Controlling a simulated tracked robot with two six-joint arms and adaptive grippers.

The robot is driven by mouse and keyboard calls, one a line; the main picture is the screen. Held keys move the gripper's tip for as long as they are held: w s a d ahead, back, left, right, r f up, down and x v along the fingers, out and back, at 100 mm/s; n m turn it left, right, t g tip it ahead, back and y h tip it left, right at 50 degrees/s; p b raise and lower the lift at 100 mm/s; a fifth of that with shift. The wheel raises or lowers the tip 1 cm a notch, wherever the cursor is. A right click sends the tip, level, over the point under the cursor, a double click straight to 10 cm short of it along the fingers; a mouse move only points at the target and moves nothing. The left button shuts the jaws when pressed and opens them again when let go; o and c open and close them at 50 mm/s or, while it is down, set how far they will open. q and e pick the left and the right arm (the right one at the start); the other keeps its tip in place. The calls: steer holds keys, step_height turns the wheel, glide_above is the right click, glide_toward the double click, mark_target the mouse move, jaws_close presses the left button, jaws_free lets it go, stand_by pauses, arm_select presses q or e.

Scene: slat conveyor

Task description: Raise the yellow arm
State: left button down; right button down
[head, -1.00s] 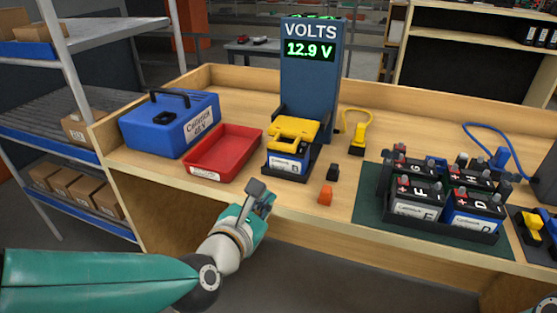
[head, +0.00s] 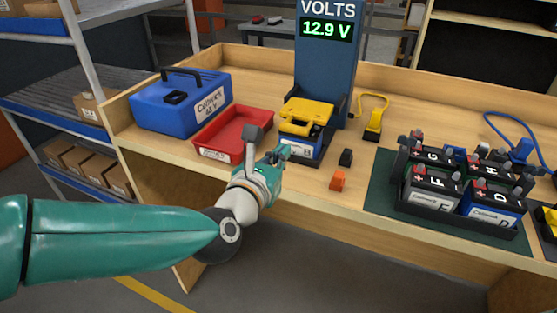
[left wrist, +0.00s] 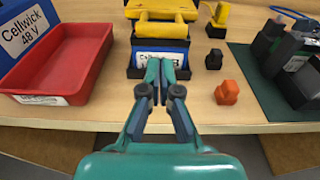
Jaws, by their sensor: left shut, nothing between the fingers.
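The yellow arm (head: 307,114) lies lowered across the top of a blue battery (head: 299,147) in the dock below the blue voltage post (head: 326,75), whose display reads 12.9 V. In the left wrist view the yellow arm (left wrist: 160,10) is at the top edge, partly cut off, above the battery's white label. My left gripper (head: 283,153) is shut and empty, just in front of the battery. In the left wrist view its fingertips (left wrist: 160,66) overlap the battery's lower front; I cannot tell whether they touch. My right gripper is not in view.
A red tray (head: 232,135) and a blue case (head: 181,102) stand left of the dock. A black block (head: 346,157), an orange block (head: 337,180) and a yellow plug (head: 372,127) are to its right. Several batteries stand in a black tray (head: 425,214) farther right.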

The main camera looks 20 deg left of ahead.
mark_target(304, 116)
arm_select(q)
steer(key=w, duration=0.5)
steer(key=shift+w+d+f+p, duration=0.1)
steer(key=shift+w+f+p, duration=0.15)
steer(key=shift+f+p, duration=0.1)
